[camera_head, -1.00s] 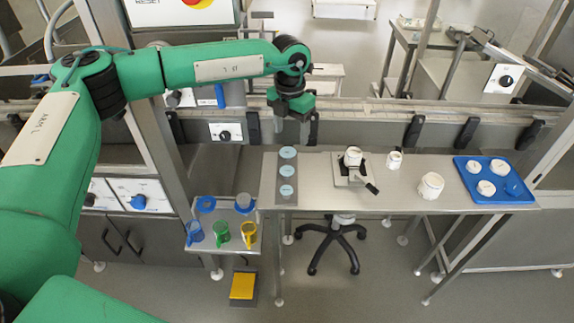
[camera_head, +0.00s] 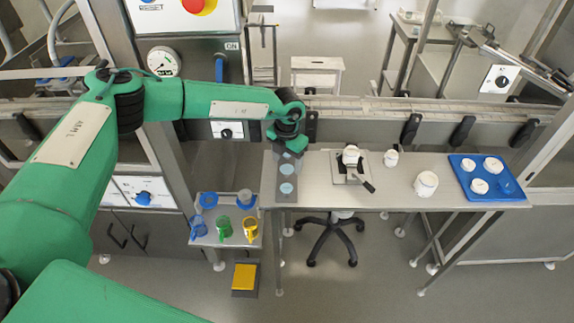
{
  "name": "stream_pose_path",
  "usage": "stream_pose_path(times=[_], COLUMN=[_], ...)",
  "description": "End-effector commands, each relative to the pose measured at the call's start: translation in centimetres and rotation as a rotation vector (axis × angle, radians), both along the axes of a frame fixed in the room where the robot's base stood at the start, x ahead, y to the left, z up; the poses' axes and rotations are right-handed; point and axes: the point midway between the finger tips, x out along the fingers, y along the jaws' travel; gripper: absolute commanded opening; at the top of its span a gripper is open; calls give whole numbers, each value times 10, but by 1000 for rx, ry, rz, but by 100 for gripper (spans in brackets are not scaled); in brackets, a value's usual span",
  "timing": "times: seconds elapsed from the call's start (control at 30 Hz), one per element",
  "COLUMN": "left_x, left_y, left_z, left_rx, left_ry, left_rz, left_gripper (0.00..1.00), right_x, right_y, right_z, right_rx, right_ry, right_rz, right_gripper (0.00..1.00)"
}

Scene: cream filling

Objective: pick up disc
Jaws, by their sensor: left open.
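Light blue round discs lie in a row on a dark grey strip (camera_head: 277,198) at the left end of the metal table. The middle disc (camera_head: 287,169) and the nearest disc (camera_head: 286,188) show clearly. The farthest disc is mostly hidden behind my left gripper (camera_head: 289,149). My left gripper points down over the far end of the strip, above that farthest disc. It is open, though its fingers are small and partly hidden. I cannot tell whether they touch the disc. My right gripper is not in view.
White jars (camera_head: 426,184) and a blue tray (camera_head: 493,197) with white containers are farther right. A lower side table (camera_head: 221,237) holds coloured jugs. A conveyor runs behind.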

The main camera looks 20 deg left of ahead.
Motion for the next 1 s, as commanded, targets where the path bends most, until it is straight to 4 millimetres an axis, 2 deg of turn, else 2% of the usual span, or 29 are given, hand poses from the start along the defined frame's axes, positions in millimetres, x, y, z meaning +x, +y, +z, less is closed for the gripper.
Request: stream_pose_path(times=[0.17,1.0], left_x=[0,0], left_y=[0,0], left_z=[-12,-17], left_rx=[0,-1], left_ry=[0,0], left_rz=[-1,0], left_gripper=[65,65], right_x=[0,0], right_y=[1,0], right_z=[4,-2], right_rx=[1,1], right_ry=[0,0], right_rz=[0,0], right_gripper=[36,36])
